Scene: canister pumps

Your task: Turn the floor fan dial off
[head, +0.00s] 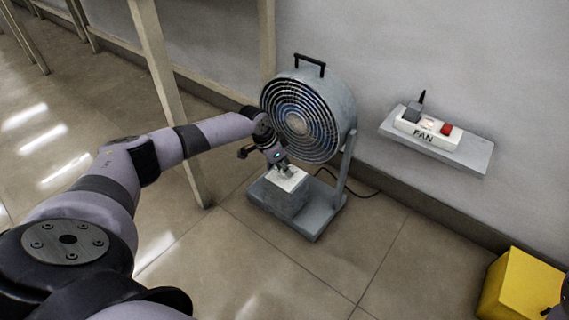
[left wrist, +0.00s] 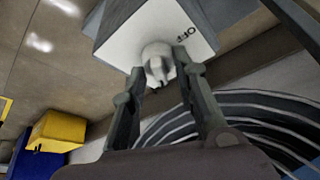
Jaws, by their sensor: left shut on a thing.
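The grey floor fan (head: 308,115) stands on a flat base (head: 328,214) against the wall. A block with a white top panel (head: 289,179) sits on the base below the fan cage. In the left wrist view the panel (left wrist: 122,40) carries a pale dial (left wrist: 158,62) and a dark mark that seems to read OFF. My left gripper (head: 281,166) is at the panel. In the left wrist view its fingers (left wrist: 160,72) lie on both sides of the dial, shut on it. Which way the dial points is unclear.
A grey wall shelf (head: 470,155) holds a white power strip (head: 408,128) marked FAN, with a plug and a red switch. A yellow box (head: 520,285) stands at the lower right. A pale table leg (head: 177,110) is close behind my left arm. Floor before the fan is clear.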

